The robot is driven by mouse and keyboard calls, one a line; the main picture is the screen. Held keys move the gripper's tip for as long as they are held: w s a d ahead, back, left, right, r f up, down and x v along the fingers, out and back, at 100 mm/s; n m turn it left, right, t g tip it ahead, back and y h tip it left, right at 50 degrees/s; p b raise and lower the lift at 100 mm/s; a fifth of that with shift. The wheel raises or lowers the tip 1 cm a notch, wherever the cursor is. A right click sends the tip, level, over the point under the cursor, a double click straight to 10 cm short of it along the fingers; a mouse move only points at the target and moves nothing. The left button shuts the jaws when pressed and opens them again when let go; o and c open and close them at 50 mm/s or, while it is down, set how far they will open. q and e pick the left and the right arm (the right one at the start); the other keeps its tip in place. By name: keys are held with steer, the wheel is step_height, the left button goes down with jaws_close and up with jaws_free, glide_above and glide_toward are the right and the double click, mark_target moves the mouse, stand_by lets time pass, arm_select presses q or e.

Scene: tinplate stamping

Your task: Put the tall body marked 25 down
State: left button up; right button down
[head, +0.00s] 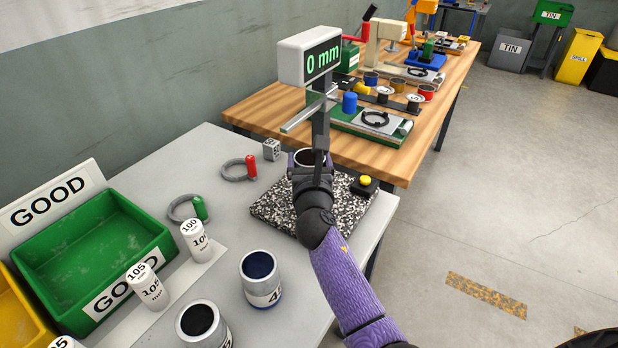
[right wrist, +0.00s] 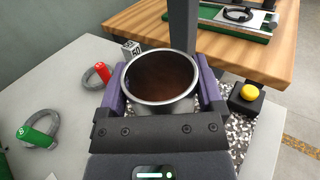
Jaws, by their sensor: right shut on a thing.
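My right gripper (head: 310,165) reaches over the speckled granite plate (head: 270,208) and is shut on a round, open-topped metal can body (head: 310,157). In the right wrist view the body (right wrist: 162,104) stands upright between the purple fingers of the gripper (right wrist: 162,95), its rim and brown inside facing the camera. No number shows on it, so I cannot read a 25. I cannot tell whether its bottom touches the plate. The gauge (head: 310,58) with the display "0 mm" rises right behind it. My left gripper is in neither view.
Two other can bodies (head: 262,280) (head: 203,325) stand at the front of the grey table. White cylinders marked 100 (head: 196,241) and 105 (head: 147,287), a green GOOD bin (head: 95,250), ring gauges with red (head: 240,170) and green (head: 188,208) handles, and a yellow button (head: 364,182) are around.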

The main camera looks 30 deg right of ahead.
step_height(320, 180, down, 3)
steer(key=shift+r+b, duration=0.1)
steer(key=shift+b, duration=0.6)
steer(key=shift+f, duration=0.35)
steer(key=shift+r, duration=0.25)
jaws_free()
steer(key=shift+f, duration=0.1)
steer(key=shift+s+r, duration=0.1)
steer(key=shift+r, duration=0.15)
arm_select(q)
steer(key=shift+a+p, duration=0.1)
steer(key=shift+p, duration=0.95)
arm_select(e)
steer(key=v, duration=1.2)
